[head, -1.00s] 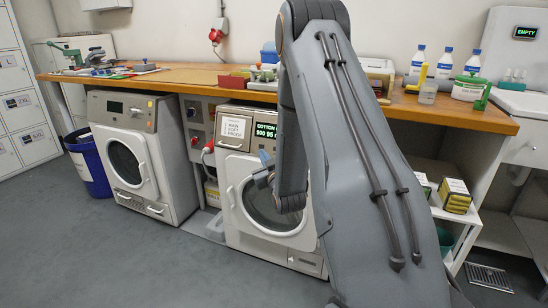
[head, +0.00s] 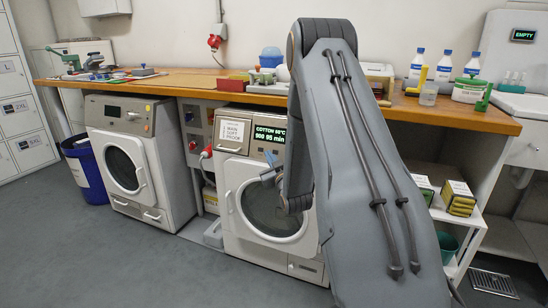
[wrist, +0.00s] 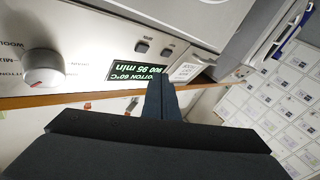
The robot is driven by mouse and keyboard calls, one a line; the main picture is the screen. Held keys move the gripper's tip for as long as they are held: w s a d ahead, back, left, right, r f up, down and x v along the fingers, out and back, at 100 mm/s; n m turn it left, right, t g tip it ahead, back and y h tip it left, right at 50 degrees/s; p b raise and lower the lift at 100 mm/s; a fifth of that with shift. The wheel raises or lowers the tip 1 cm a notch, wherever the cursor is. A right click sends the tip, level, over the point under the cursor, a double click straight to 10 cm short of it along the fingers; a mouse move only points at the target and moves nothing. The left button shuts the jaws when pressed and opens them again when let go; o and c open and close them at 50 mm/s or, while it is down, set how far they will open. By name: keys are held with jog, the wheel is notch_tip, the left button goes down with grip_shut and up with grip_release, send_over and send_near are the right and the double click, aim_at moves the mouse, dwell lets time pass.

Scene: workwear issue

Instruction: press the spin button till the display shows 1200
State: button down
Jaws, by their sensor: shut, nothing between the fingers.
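The washing machine (head: 231,190) stands under the bench. Its lit display (head: 270,134) reads cotton 60°C, 900 and 95 min; it shows upside down in the wrist view (wrist: 138,74). Two small dark buttons, one (wrist: 142,46) and another (wrist: 167,52), sit beside the display in the wrist view; their labels are too small to read. My gripper (wrist: 160,83) is shut and empty. In the wrist view its tips overlap the panel at the display's edge, apart from both buttons in the picture; I cannot tell whether they touch the panel. In the head view my arm partly hides the machine.
A round selector knob (wrist: 43,69) is on the same panel. A paper note (head: 233,132) is on the machine's front. A second machine (head: 105,150) and a blue bin (head: 85,172) stand left. The bench (head: 180,83) holds bottles and tools. The floor in front is clear.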

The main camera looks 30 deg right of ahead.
jog(key=shift+w+d+f+b, duration=0.3)
jog(key=shift+w+d, duration=0.25)
jog(key=shift+d, duration=0.15)
jog(key=shift+w+d+f+b, duration=0.3)
jog(key=shift+w+d, duration=0.25)
jog(key=shift+d, duration=0.15)
dwell(1.1)
jog(key=shift+w+d, duration=0.25)
jog(key=shift+d, duration=0.05)
jog(key=shift+w+d+f+b, duration=0.15)
jog(key=shift+w+d+b, duration=0.05)
jog(key=shift+d+b, duration=0.1)
dwell(0.7)
jog(key=shift+a, duration=0.1)
jog(key=shift+s+a+r+p, duration=0.2)
jog(key=shift+s+a+p, duration=0.25)
jog(key=shift+a, duration=0.05)
dwell(0.4)
jog(key=shift+s+a+r+p, duration=0.25)
jog(key=shift+s+a+p, duration=0.2)
jog(key=shift+a, duration=0.2)
jog(key=shift+s+a+r+p, duration=0.25)
jog(key=shift+s+a+p, duration=0.15)
jog(key=shift+s+a, duration=0.15)
jog(key=shift+s+a+r+p, duration=0.25)
jog(key=shift+s+a+p, duration=0.2)
jog(key=shift+a, duration=0.25)
dwell(0.4)
